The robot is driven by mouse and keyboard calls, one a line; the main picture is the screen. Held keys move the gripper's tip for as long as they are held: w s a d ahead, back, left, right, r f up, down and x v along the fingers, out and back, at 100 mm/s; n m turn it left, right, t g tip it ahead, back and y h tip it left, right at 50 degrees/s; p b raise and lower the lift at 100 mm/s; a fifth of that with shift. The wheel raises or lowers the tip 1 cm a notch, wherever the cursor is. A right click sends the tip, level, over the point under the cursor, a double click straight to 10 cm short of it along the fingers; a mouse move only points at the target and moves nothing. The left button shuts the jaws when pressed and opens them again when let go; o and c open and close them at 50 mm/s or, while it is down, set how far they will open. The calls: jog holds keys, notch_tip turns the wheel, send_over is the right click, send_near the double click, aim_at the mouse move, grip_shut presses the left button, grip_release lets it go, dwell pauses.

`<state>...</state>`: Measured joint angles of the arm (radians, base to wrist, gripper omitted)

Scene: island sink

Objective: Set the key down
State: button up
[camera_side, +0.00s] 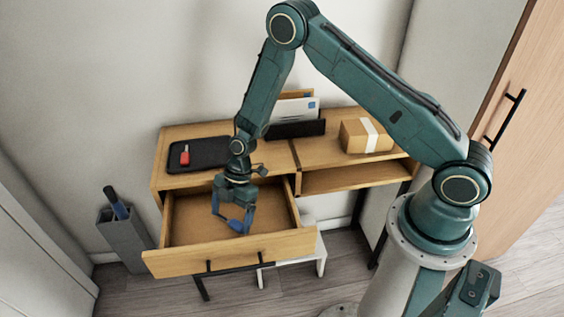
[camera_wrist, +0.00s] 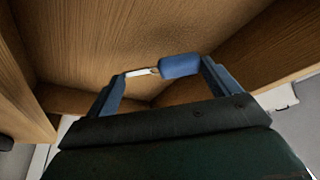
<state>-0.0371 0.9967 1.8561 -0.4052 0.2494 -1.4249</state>
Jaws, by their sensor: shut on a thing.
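The key (camera_wrist: 180,65) has a blue head and a pale metal shaft, and it lies across between my two fingertips in the wrist view. My gripper (camera_wrist: 164,69) is shut on it, with a finger at each end. In the side view my gripper (camera_side: 232,221) points down inside the open drawer (camera_side: 185,258), and the blue of the key (camera_side: 237,226) shows at its fingertips. The wooden drawer floor lies behind the key in the wrist view. I cannot tell whether the key touches the floor.
A black tray (camera_side: 212,152) with a red fob (camera_side: 185,156) lies on the desktop at left. A letter holder (camera_side: 296,129) stands at the back, and a taped box (camera_side: 365,135) is at right. The drawer's walls surround my gripper. An umbrella stand (camera_side: 124,238) is at floor left.

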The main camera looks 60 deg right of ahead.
aim_at(232, 222)
jog(key=shift+f, duration=1.45)
jog(key=shift+f, duration=0.15)
jog(key=o, duration=0.8)
jog(key=shift+c, duration=0.2)
jog(key=v, duration=1.2)
